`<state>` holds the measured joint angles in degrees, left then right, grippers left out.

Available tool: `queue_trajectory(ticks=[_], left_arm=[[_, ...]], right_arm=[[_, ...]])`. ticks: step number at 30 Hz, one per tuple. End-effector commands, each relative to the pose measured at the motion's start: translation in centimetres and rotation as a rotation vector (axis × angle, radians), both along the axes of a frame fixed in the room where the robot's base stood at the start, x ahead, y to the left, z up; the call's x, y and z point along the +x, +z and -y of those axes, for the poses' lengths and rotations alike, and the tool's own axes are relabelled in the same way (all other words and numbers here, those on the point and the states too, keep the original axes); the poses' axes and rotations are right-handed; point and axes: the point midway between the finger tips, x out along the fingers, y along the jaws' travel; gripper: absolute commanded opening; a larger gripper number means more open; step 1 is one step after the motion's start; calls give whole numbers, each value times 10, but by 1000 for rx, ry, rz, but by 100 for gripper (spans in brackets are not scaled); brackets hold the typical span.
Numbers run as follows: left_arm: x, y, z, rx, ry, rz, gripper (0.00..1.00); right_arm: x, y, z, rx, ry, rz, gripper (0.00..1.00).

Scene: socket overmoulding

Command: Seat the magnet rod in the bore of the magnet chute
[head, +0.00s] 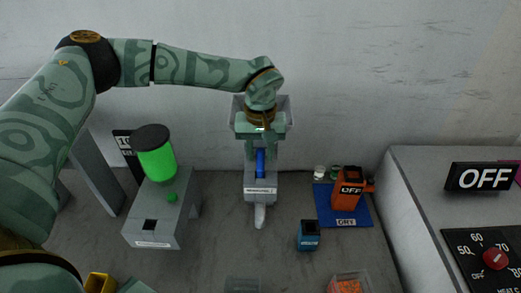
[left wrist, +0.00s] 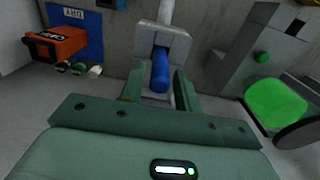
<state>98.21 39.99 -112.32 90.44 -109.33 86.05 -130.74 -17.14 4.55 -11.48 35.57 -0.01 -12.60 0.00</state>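The magnet rod, which I take to be the blue cylinder (head: 260,163), lies in line with the grey magnet chute (head: 260,191), a labelled block with a pale spout at its front. In the left wrist view the rod (left wrist: 160,72) has its far end at the opening of the chute block (left wrist: 176,43); how deep it sits is hidden. My left gripper (head: 262,147) is above the rod's near end. In the left wrist view its fingers (left wrist: 160,88) stand on both sides of the rod with visible gaps, so it looks open. My right gripper is not in view.
Left of the chute stands a grey machine (head: 160,222) with a green, black-capped cylinder (head: 157,155). To the right are an orange device (head: 347,190) on a blue mat (head: 345,214) and a blue box (head: 308,236). A clear bin (head: 349,281) is at the front. A grey panel cabinet (head: 415,190) borders the right.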

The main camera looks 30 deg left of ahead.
Motion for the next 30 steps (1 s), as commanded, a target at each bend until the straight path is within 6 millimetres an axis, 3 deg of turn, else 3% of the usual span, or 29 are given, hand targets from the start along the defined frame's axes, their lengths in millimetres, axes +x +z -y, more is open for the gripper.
queue_trajectory(ticks=[11, 14, 24, 30], left_arm=[[0, 5, 0, 0, 0, 1, 41], [1, 19, 0, -1, -1, 3, 41], [0, 97, 0, 0, 0, 3, 41], [0, 120, 0, 0, 1, 0, 41]], right_arm=[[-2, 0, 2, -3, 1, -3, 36], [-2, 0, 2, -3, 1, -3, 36], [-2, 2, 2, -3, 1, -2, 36], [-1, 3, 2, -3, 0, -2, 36]])
